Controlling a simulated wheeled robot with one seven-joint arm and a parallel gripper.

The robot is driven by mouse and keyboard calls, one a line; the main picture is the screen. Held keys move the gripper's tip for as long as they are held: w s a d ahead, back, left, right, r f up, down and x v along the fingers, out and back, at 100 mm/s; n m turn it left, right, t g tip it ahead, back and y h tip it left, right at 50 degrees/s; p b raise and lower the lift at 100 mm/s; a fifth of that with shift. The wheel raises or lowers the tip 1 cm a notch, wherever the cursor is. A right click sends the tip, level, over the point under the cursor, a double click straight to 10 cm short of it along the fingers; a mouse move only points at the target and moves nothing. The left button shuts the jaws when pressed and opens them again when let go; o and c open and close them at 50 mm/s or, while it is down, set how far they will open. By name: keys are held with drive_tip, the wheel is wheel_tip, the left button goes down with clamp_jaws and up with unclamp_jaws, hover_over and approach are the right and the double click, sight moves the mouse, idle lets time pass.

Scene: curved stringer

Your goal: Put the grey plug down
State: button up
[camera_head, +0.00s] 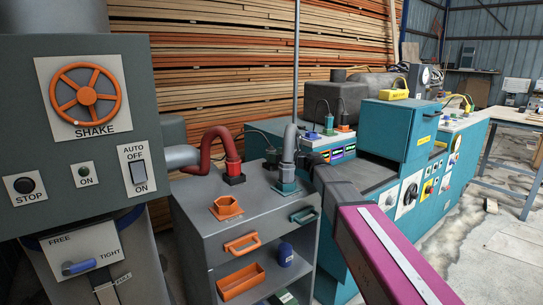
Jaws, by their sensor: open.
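The grey plug (289,147) is a grey, bent, hose-like piece. It stands upright above the teal socket (286,187) on top of the grey cabinet, and its lower end appears to sit in that socket. My gripper (304,161) is just right of the plug, at the end of my dark and magenta arm. It is open; its fingers are small and partly hidden, so I cannot tell whether they touch the plug.
A teal machine (393,128) stands behind my arm. A control panel (30,120) fills the left.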

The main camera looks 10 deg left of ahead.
drive_tip(key=v, duration=0.9)
drive_tip(key=shift+d, duration=0.25)
drive_tip(key=shift+s, duration=0.1)
